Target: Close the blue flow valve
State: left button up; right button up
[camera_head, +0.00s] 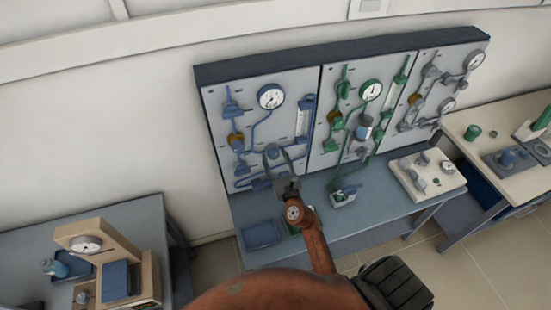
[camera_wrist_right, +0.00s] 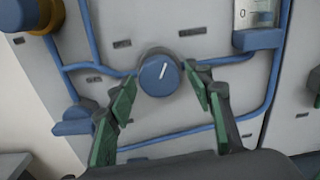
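The blue flow valve is a round blue knob (camera_wrist_right: 159,75) with a white pointer line, tilted slightly right of vertical. It sits on the grey panel among blue pipes. My right gripper (camera_wrist_right: 160,92) is open, with one green-padded finger to the left of the knob and one to the right. The fingertips are close to the knob's sides; I cannot tell whether they touch it. In the head view my right gripper (camera_head: 282,157) is at the lower part of the blue left panel (camera_head: 259,88) and largely hides the knob. My left gripper is not in view.
Blue pipes and a blue lever handle (camera_wrist_right: 72,128) lie near the fingers. The green panel (camera_head: 345,105) stands to the right. A bench (camera_head: 375,212) with a blue tray (camera_head: 262,234) is below.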

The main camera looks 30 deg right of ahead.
jog(key=c, duration=1)
jog(key=shift+o, duration=0.2)
jog(key=shift+m, duration=0.3)
jog(key=m, duration=0.5)
jog(key=shift+p, duration=0.4)
jog(key=m, duration=0.6)
jog(key=shift+m, duration=0.3)
jog(key=o, duration=1.1)
jog(key=shift+a, duration=0.1)
